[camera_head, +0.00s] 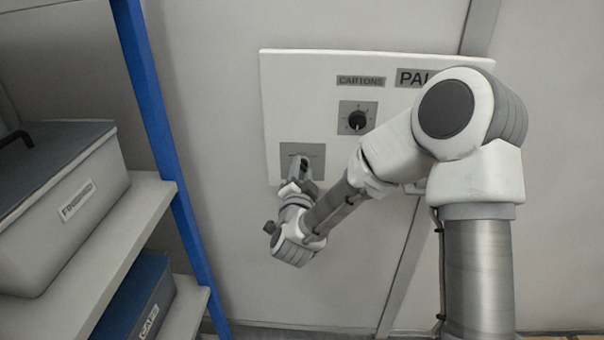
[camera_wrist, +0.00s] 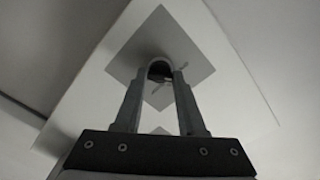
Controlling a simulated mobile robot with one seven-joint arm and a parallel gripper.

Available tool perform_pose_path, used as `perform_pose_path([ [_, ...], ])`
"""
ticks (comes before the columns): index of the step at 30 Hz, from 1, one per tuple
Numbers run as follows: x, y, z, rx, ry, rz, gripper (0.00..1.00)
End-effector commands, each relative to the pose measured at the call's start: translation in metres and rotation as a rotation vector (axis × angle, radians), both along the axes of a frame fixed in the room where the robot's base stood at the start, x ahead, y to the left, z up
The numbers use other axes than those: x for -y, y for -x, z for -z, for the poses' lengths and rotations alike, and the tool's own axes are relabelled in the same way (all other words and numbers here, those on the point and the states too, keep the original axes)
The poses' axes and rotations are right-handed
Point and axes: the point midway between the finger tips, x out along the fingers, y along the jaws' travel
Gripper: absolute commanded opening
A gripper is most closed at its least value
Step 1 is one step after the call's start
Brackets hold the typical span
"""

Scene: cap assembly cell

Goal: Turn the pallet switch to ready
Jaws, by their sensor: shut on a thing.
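A white switch panel (camera_head: 300,80) is fixed to the wall. At its lower left is a grey switch plate (camera_head: 290,153), which also shows in the wrist view (camera_wrist: 197,62). My gripper (camera_head: 304,168) reaches this plate, and its two fingers are shut on a dark switch knob (camera_wrist: 159,69) there. The fingers hide most of the knob, and its setting cannot be read. The plate's label cannot be read. A sign starting "PAL" (camera_head: 412,77) is at the panel's top, its right part hidden behind my arm.
A black rotary knob (camera_head: 357,120) on another grey plate, under a "CARTONS" label (camera_head: 361,81), is up and right of my gripper. A shelf with a blue post (camera_head: 160,120) stands at the left, holding a grey bin (camera_head: 70,200) and a dark blue bin (camera_head: 130,290).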

Motion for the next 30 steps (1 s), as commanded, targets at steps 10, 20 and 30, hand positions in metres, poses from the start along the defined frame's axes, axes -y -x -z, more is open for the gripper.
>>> perform_pose_path([
  [10, 0.0001, 0.0003, 0.0060, 0.014, -0.279, -0.001, 0.00],
  [20, 0.0003, 0.0005, 0.0068, 0.026, -0.594, -0.002, 0.00],
  [30, 0.0002, 0.0007, 0.0080, 0.036, -0.917, -0.002, 0.00],
])
